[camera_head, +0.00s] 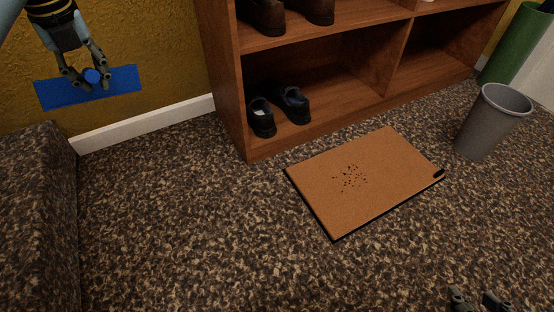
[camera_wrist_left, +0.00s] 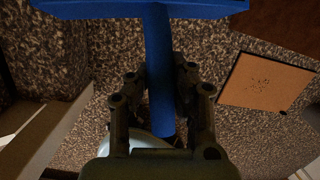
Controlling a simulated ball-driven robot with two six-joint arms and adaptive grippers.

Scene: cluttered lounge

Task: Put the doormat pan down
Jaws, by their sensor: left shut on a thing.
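A blue dustpan (camera_head: 122,79) is at the upper left of the head view, in front of the mustard wall. My left gripper (camera_head: 91,78) is shut on its handle. In the left wrist view the blue handle (camera_wrist_left: 160,75) runs between my left fingers, with the wide blue pan edge at the top. A tan doormat (camera_head: 385,180) with dark edges lies on the carpet, with dark crumbs (camera_head: 350,177) near its middle. The dustpan is held apart from the doormat, to its left. My right gripper (camera_head: 480,300) shows only its fingertips at the bottom right, apart and empty.
A wooden shelf (camera_head: 232,100) with dark shoes (camera_head: 263,118) stands behind the doormat. A grey bin (camera_head: 485,125) stands to the right, near a green object (camera_head: 515,45). A dark speckled block (camera_head: 38,220) is at the left. The carpet (camera_head: 200,230) left of the doormat is clear.

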